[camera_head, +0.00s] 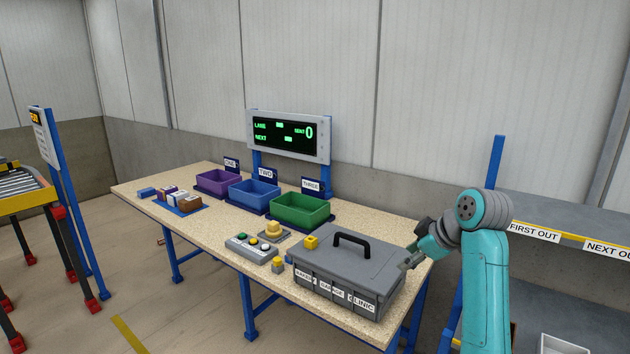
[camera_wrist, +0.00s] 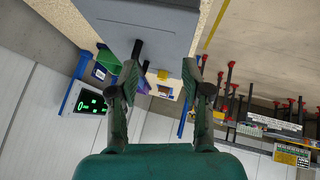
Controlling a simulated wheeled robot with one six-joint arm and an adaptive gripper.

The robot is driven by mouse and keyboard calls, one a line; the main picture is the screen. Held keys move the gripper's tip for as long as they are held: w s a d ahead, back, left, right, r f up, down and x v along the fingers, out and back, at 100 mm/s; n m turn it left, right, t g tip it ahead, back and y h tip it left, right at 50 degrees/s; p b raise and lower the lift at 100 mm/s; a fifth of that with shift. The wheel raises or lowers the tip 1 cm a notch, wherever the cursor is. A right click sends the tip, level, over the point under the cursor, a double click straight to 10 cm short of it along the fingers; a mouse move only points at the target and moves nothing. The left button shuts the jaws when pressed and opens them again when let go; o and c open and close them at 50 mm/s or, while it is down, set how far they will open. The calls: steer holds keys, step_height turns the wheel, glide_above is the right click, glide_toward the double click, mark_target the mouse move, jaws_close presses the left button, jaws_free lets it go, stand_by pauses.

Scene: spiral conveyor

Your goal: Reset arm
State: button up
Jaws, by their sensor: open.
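My arm, teal with grey joints, rises at the right of the head view. My gripper (camera_head: 413,256) is at the right end of the table, beside the grey lidded box (camera_head: 345,266) with a black handle. In the head view the arm partly hides the gripper. In the wrist view my gripper (camera_wrist: 164,82) shows two dark fingers spread apart with nothing between them. The grey box also shows in the wrist view (camera_wrist: 165,22), beyond the fingertips. I cannot tell from the head view whether a finger touches the box.
The table (camera_head: 222,236) holds purple (camera_head: 211,183), blue (camera_head: 253,195) and green (camera_head: 300,210) bins, a button panel (camera_head: 254,249) and several small boxes on a blue mat. A display (camera_head: 290,134) stands behind. A shelf (camera_head: 570,234) is right of my arm; a conveyor (camera_head: 20,190) is far left.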

steer(key=s+a+f+m+t, duration=0.15)
steer(key=s+f, duration=0.25)
steer(key=f, duration=0.8)
steer(key=s+a+f+m+t, duration=0.1)
steer(key=s+f+m, duration=0.25)
steer(key=f, duration=0.75)
steer(key=s+f+m+t+h, duration=0.2)
steer(key=s+f+m, duration=0.1)
steer(key=s+f, duration=1.15)
steer(key=s+r+m+t+h, duration=0.2)
steer(key=s+r, duration=0.1)
steer(key=s, duration=2)
steer(key=s+r+m+t, duration=0.1)
steer(key=s+r, duration=1.1)
steer(key=s, duration=0.3)
steer(key=shift+s+a+t, duration=0.25)
steer(key=shift+a+t, duration=0.1)
steer(key=shift+a, duration=0.1)
